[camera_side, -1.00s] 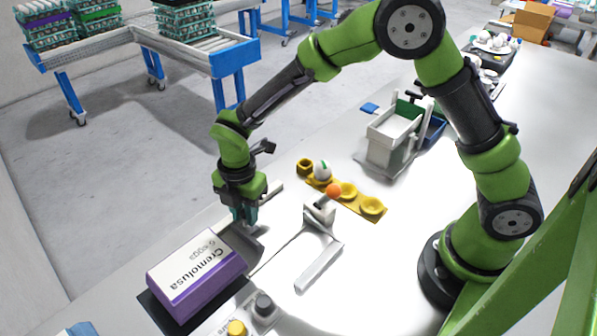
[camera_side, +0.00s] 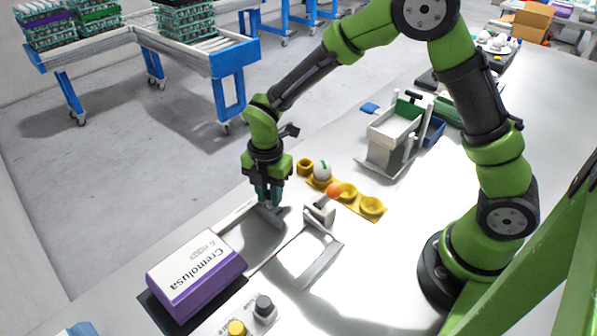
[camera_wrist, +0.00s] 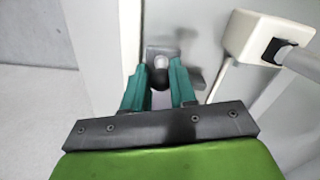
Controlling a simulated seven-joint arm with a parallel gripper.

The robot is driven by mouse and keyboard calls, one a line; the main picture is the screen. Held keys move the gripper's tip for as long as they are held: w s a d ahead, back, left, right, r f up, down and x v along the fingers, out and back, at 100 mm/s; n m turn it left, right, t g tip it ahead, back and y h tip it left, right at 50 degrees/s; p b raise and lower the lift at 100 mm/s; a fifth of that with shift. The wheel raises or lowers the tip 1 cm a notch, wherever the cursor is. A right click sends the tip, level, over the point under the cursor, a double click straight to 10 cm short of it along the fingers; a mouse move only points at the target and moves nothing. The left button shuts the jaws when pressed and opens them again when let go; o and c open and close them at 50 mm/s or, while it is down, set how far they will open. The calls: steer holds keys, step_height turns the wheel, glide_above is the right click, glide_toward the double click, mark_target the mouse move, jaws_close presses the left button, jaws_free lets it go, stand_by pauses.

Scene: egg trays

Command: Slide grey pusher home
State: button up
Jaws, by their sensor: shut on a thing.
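The grey pusher (camera_side: 271,214) is a small grey plate with an upright knob, standing in a pale channel (camera_side: 237,215). My gripper (camera_side: 270,201) comes down on it from above. In the wrist view, the teal fingertips (camera_wrist: 161,72) close on the pusher's pale, dark-based knob (camera_wrist: 161,62), with the grey plate of the pusher (camera_wrist: 193,82) showing around it. A purple and white egg box (camera_side: 197,275) marked Cremolusa lies at the near-left end of the channel, with a gap between it and the pusher. The lower part of the pusher is partly hidden by the fingers.
A button panel (camera_side: 250,311) is at the front. Free table lies toward my base.

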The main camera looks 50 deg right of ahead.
steer(key=shift+s+d+f, duration=0.1)
steer(key=shift+d+f, duration=0.05)
steer(key=shift+d, duration=1.15)
steer(key=shift+s+d+f, duration=0.1)
steer(key=shift+d+f, duration=0.05)
steer(key=shift+d, duration=1.1)
steer(key=o, duration=0.8)
steer(key=shift+w+a, duration=0.1)
steer(key=shift+a+r, duration=0.15)
steer(key=shift+r, duration=3)
steer(key=shift+r, duration=0.1)
step_height(320, 180, up, 8)
steer(key=shift+r, duration=0.2)
steer(key=shift+r, duration=1.75)
